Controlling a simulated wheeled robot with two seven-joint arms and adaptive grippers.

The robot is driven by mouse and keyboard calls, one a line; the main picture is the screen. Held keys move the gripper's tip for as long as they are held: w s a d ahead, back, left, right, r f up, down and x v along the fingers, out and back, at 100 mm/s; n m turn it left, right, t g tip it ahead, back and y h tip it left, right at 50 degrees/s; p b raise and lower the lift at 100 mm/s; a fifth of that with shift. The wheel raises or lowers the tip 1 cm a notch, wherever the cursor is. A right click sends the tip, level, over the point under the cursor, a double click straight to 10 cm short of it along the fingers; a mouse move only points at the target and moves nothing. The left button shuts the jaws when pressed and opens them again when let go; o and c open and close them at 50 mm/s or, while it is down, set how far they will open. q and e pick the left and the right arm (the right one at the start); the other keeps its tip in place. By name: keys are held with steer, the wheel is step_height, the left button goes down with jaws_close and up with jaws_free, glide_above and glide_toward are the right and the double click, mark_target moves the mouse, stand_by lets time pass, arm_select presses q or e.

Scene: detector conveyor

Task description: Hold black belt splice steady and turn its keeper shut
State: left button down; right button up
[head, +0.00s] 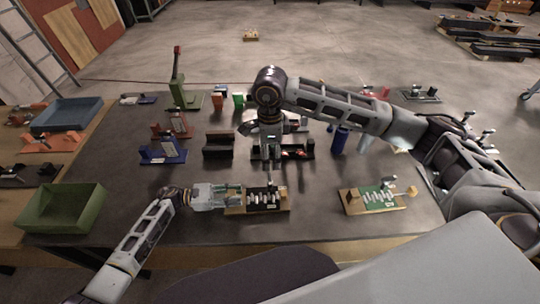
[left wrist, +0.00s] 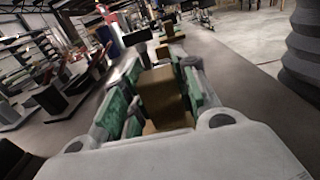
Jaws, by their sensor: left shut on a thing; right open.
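The black belt splice (head: 278,206) is a tan base with a black plate and pale ribs, lying on the dark table in front of me. My left gripper (head: 235,196) is shut on the tan block at its left end. In the left wrist view this tan block (left wrist: 163,98) sits between the green finger pads. My right gripper (head: 268,155) points down, open, above and behind the splice, apart from it as far as I can tell. A thin upright piece near the splice's back edge may be its keeper; it is too small to tell its position.
A similar splice with a green plate (head: 385,196) lies to the right. A green bin (head: 62,208) stands at the left, a blue tray (head: 68,114) behind it. A brown block (head: 218,146), a blue fixture (head: 163,150) and a blue cylinder (head: 339,140) stand behind.

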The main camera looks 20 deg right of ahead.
arm_select(q)
steer(key=c, duration=1)
jaws_free()
steer(key=shift+c, duration=0.2)
steer(key=shift+a, duration=0.1)
steer(key=v, duration=1.2)
steer(key=shift+f, duration=0.1)
steer(key=shift+s, duration=0.1)
